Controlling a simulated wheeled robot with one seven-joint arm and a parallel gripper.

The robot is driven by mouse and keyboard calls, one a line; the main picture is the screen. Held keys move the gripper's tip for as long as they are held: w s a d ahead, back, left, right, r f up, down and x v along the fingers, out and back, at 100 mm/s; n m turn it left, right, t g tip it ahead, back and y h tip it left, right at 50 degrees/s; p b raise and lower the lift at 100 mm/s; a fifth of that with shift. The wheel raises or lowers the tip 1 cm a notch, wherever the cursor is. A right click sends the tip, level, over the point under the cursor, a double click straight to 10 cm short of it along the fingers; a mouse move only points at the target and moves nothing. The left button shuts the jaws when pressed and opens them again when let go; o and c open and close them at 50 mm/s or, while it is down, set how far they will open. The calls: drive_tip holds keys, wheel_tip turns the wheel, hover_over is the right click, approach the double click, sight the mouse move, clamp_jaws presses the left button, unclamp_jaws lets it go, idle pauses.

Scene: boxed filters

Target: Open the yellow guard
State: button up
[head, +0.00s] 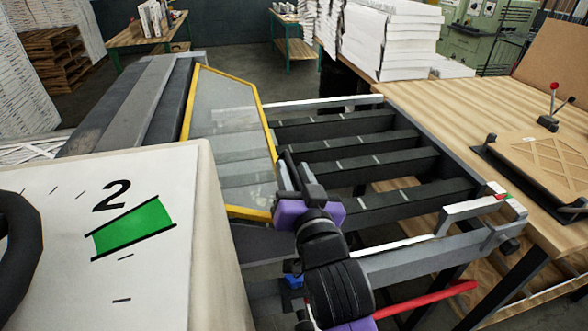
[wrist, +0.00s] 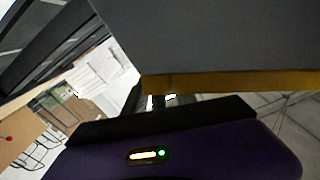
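The yellow guard (head: 222,125) is a clear panel in a yellow frame, over the left part of the roller conveyor in the head view. It looks tilted, and the rollers show through it. In the wrist view, a grey surface with a yellow edge (wrist: 230,83) fills the upper right, close to the gripper. My gripper (head: 288,172) is at the guard's right edge, near its lower right corner. Whether it touches the frame, I cannot tell. The fingers are small and partly hidden in both views, so their opening is unclear.
The conveyor's dark rollers (head: 365,162) lie open right of the guard. A white box-like housing marked 2 (head: 150,220) stands at the front left. A wooden table (head: 460,110) with a flat wooden fixture (head: 545,150) is on the right. A red bar (head: 430,298) sticks out at the lower right.

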drive_tip(key=c, duration=0.7)
drive_tip(key=shift+d+f, duration=0.1)
idle(1.1)
